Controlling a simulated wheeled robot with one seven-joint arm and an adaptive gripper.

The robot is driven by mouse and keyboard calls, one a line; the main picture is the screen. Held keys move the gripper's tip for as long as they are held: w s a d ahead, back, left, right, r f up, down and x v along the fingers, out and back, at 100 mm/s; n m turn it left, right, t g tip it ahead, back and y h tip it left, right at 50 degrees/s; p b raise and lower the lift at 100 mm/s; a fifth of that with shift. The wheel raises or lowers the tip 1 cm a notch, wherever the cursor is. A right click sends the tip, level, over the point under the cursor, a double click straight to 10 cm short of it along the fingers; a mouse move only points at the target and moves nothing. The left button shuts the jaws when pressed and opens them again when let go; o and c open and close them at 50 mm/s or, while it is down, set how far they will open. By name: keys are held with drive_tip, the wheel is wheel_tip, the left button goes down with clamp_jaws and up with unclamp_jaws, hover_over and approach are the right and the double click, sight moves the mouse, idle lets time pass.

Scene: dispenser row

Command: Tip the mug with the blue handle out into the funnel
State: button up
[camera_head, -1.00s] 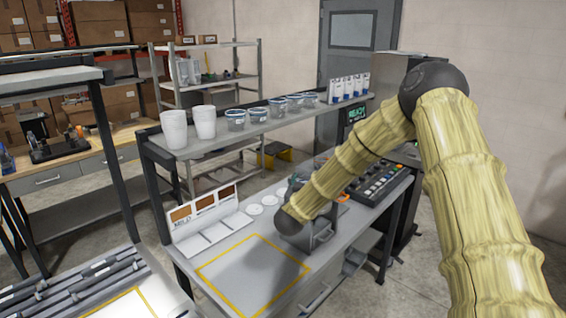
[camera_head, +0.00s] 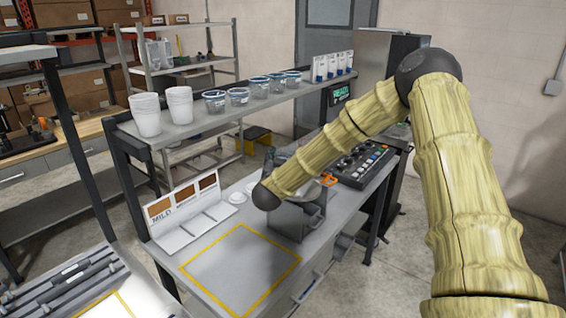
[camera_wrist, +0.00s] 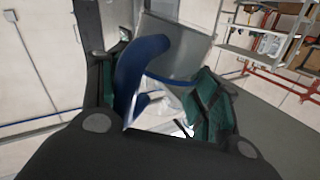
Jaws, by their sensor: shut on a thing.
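The mug shows in the wrist view, with a curved blue handle (camera_wrist: 132,75) and a pale grey body (camera_wrist: 175,45) leaning to one side. My gripper (camera_wrist: 158,88), with dark fingers and green pads, is shut on the mug at its handle side. In the head view my own arm hides most of the gripper and mug; they are around the grey stand (camera_head: 297,218) on the bench. I cannot make out the funnel clearly in either view, nor whether anything is leaving the mug.
The bench has a yellow-outlined square (camera_head: 240,268), a white sample board (camera_head: 188,212) and a button panel (camera_head: 365,165). The shelf above holds white cups (camera_head: 147,115), clear tubs (camera_head: 238,96) and several white-and-blue packs (camera_head: 333,66). The floor at right is clear.

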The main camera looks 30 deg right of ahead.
drive_tip(key=shift+w+f, duration=0.4)
drive_tip(key=shift+f, duration=0.05)
drive_tip(key=shift+m+b, duration=0.4)
drive_tip(key=shift+s+d+r+m+b, duration=0.1)
drive_tip(key=shift+s+r+m+b, duration=0.25)
drive_tip(key=shift+s+m+b, duration=0.35)
drive_tip(key=shift+w+f+m+b, duration=0.3)
drive_tip(key=shift+w+f+b, duration=0.05)
drive_tip(key=shift+f+b, duration=0.1)
drive_tip(key=shift+s+d+m+b, duration=0.15)
drive_tip(key=shift+s+m+b, duration=0.2)
drive_tip(key=shift+m+b, duration=0.45)
drive_tip(key=shift+w+f+b, duration=0.1)
drive_tip(key=shift+f+b, duration=0.1)
drive_tip(key=shift+b, duration=0.3)
drive_tip(key=shift+s+d+f+m+b, duration=0.15)
drive_tip(key=shift+s+d+m+b, duration=0.05)
drive_tip(key=shift+m+b, duration=0.7)
